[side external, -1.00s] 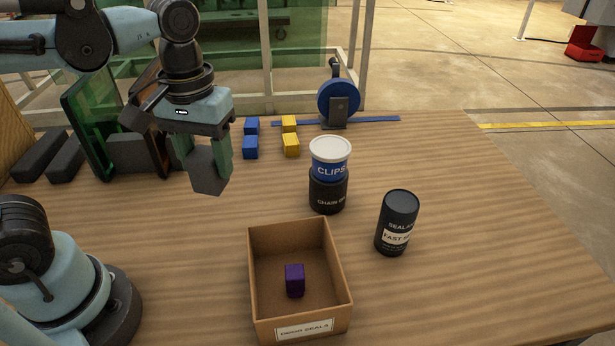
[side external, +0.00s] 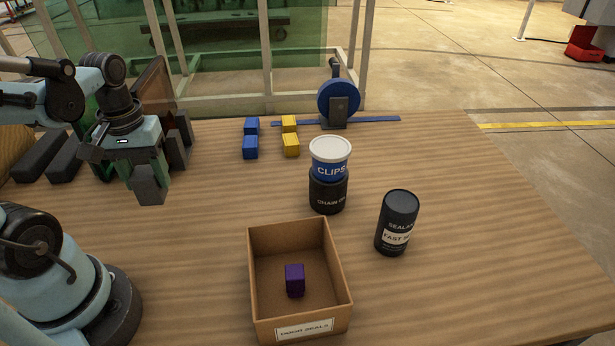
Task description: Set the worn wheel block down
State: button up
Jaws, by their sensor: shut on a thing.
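My gripper (side external: 147,176) is at the left of the table, pointing down. It is shut on a dark grey block, which I take as the worn wheel block (side external: 150,190). The block's lower part shows below the green fingers, and its upper part is hidden between them. It appears a little above the wooden table (side external: 200,240), but I cannot tell the exact gap.
Dark long blocks (side external: 42,155) and upright panels stand behind my gripper. Blue blocks (side external: 250,147), yellow blocks (side external: 290,145) and a blue wheel (side external: 338,98) are further back. A stacked tub (side external: 330,160), dark can (side external: 397,222) and cardboard box (side external: 335,255) with a purple block stand right.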

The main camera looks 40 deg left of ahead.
jog(key=a+f, duration=0.1)
jog(key=a, duration=0.1)
jog(key=a+f, duration=0.1)
jog(key=shift+s+a+f, duration=0.1)
jog(key=shift+a+f, duration=0.05)
jog(key=shift+a, duration=0.2)
jog(key=shift+f, duration=2)
jog(key=o, duration=1.1)
jog(key=shift+f, duration=0.1)
jog(key=shift+r, duration=5.95)
jog(key=w+d+m+t, duration=0.7)
jog(key=w+d+m, duration=0.2)
jog(key=d, duration=0.4)
jog(key=shift+w+d+f, duration=0.2)
jog(key=shift+f, duration=0.15)
